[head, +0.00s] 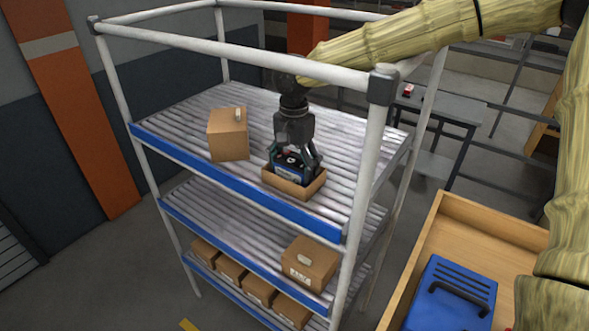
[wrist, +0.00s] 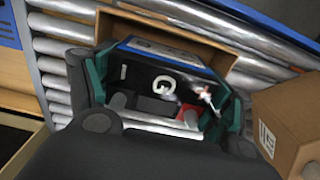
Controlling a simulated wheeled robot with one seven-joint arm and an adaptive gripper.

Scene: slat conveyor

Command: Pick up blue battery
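The blue battery (head: 291,167) sits in a small open cardboard box (head: 279,183) on the top roller shelf. In the wrist view the battery (wrist: 150,75) shows a black top with white marks and a blue edge. My gripper (head: 293,158) points down into the box from above. Its green fingers lie on either side of the battery, seen also in the wrist view (wrist: 168,100). I cannot tell whether the pads press on it. The lower part of the battery is hidden by the box.
A closed cardboard box (head: 228,135) stands left of the open one on the same shelf (head: 180,128). White posts and rails (head: 370,165) frame the rack. More boxes (head: 310,262) are on lower levels. A wooden crate (head: 430,225) holding a blue case (head: 452,290) is at lower right.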

